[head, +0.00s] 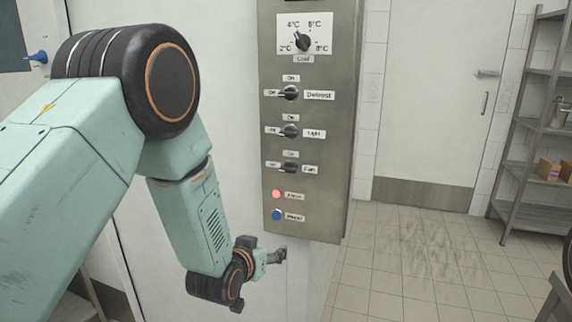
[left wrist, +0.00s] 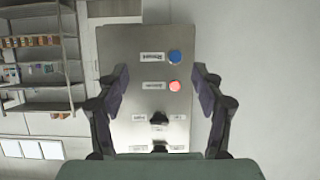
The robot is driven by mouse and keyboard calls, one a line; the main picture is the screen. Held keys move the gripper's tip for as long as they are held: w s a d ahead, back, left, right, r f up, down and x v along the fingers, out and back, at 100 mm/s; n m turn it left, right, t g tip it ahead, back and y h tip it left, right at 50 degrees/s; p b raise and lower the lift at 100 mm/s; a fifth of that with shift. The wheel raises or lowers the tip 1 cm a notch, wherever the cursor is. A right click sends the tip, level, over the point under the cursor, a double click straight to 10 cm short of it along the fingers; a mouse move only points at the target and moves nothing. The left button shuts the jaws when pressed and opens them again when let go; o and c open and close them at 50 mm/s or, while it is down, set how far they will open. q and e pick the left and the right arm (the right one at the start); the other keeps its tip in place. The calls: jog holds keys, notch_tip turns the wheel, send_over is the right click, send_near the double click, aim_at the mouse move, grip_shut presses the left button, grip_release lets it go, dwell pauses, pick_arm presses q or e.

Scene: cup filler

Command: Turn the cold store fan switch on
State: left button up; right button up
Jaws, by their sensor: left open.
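The fan switch (head: 290,168) is a small dark knob low on a grey metal control panel (head: 348,120), above the two buttons. It has one label above it and one to its left, with the Fan label on its right. Its handle lies roughly level, toward the left label. In the upside-down left wrist view the fan switch (left wrist: 159,118) shows below the buttons, between the fingers. My left gripper (head: 270,257) is open and empty, just below the panel's lower edge in the head view. My right gripper is not in view.
Above the fan switch are the light switch (head: 290,131), defrost switch (head: 289,93) and temperature dial (head: 303,42). Below it are a red button (head: 277,194) and a blue button (head: 277,214). Metal shelves (head: 530,130) stand at right; tiled floor (head: 400,265) is clear.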

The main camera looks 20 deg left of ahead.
aim_at(287, 170)
pick_arm(q)
jog(key=w+r+t, duration=0.3)
jog(key=w+r, duration=0.1)
jog(key=r, duration=0.3)
jog(key=w+r+t, duration=0.2)
jog(key=w+r, duration=0.2)
jog(key=r, duration=0.2)
jog(key=shift+w+d+r, duration=0.1)
jog(key=shift+w+d, duration=0.1)
jog(key=shift+w, duration=1.65)
jog(key=shift+w+d+r, duration=0.1)
jog(key=shift+w+d, duration=0.05)
jog(key=shift+w, duration=1.65)
jog(key=shift+c, duration=0.4)
jog(key=shift+f, duration=0.1)
jog(key=c, duration=1.1)
